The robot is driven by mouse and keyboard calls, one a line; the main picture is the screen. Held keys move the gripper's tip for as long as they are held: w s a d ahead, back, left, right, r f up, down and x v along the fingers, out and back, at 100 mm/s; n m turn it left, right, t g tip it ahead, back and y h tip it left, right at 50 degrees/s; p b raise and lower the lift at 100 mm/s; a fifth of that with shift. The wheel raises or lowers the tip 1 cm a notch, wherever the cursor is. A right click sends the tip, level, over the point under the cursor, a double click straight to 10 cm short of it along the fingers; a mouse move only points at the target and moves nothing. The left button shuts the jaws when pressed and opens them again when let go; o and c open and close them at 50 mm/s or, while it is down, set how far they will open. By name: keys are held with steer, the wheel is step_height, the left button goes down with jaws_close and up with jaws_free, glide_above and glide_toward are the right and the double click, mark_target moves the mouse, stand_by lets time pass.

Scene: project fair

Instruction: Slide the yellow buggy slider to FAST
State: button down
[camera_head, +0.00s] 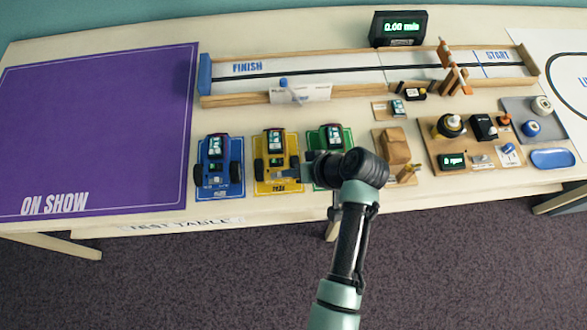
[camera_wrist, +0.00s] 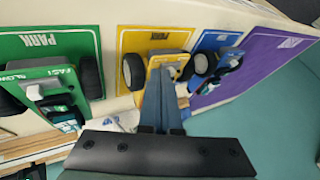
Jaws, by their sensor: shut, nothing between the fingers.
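The yellow buggy (camera_head: 270,146) stands on its yellow mat in the middle of the row of three buggies. It also shows in the wrist view (camera_wrist: 150,62), on its yellow PARK mat (camera_wrist: 150,38). My gripper (camera_wrist: 162,72) is shut and empty, with its fingertips over the yellow buggy's body between the wheels. In the head view my gripper (camera_head: 303,167) reaches the yellow buggy from the right. A small pale part shows beside the fingertips, but the fingers hide most of the slider area. I cannot tell the slider's position or whether the fingers touch it.
The blue buggy (camera_head: 214,148) stands left of the yellow one. The green buggy (camera_head: 328,138) stands close on the right, partly behind my arm; its SLOW and FAST labels show in the wrist view. A wooden block (camera_head: 395,145) is further right.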

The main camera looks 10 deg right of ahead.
steer(key=shift+a+p, duration=0.35)
steer(key=shift+a, duration=0.75)
steer(key=v, duration=1.3)
